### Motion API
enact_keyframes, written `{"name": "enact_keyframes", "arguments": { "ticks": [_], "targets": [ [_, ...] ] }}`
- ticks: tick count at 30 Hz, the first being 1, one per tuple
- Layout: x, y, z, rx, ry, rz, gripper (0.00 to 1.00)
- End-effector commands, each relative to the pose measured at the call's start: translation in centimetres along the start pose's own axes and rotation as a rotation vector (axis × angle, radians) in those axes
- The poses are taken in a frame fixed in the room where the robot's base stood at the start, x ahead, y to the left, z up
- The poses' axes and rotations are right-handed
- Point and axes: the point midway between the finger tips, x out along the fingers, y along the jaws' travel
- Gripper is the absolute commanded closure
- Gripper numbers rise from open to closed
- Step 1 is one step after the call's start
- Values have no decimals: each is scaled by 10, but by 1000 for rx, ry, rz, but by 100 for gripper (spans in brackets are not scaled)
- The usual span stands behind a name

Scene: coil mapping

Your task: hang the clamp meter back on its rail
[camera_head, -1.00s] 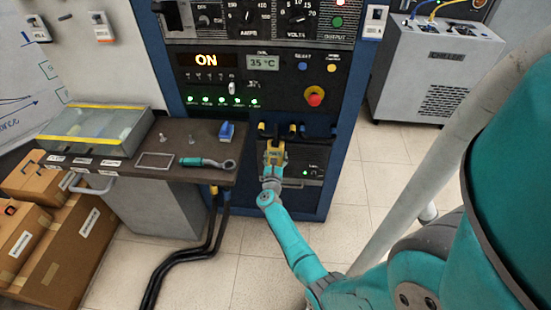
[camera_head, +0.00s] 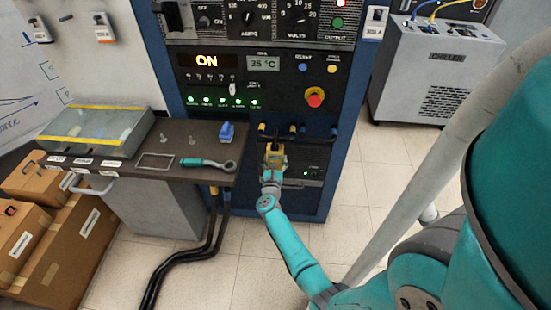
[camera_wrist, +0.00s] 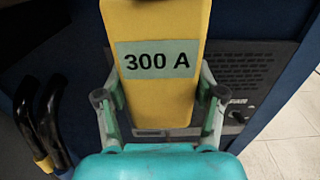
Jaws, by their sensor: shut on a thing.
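The clamp meter is a yellow body with a green "300 A" label. It is upright in the head view (camera_head: 275,158), in front of the lower part of the blue cabinet, and fills the upper middle of the wrist view (camera_wrist: 160,95). My gripper (camera_head: 271,175) is shut on it, with one finger on each side in the wrist view (camera_wrist: 162,100). The meter's upper end is cut off in the wrist view. I cannot tell whether it touches the cabinet or cables. A small holder marked "300 A" (camera_head: 374,22) is on the cabinet's upper right edge; I cannot make out a rail clearly.
Black cables with yellow bands (camera_wrist: 45,125) stand left of the meter. A chiller (camera_head: 440,75) stands at the right. Floor between is open.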

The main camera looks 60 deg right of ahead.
Motion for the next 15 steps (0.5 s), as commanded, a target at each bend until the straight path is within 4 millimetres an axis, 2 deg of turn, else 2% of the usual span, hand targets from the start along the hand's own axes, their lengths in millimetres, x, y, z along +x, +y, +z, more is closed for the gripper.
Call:
{"name": "enact_keyframes", "arguments": {
  "ticks": [15],
  "targets": [
    [-23, 0, 0, 1, -1, 0, 79]
  ]
}}
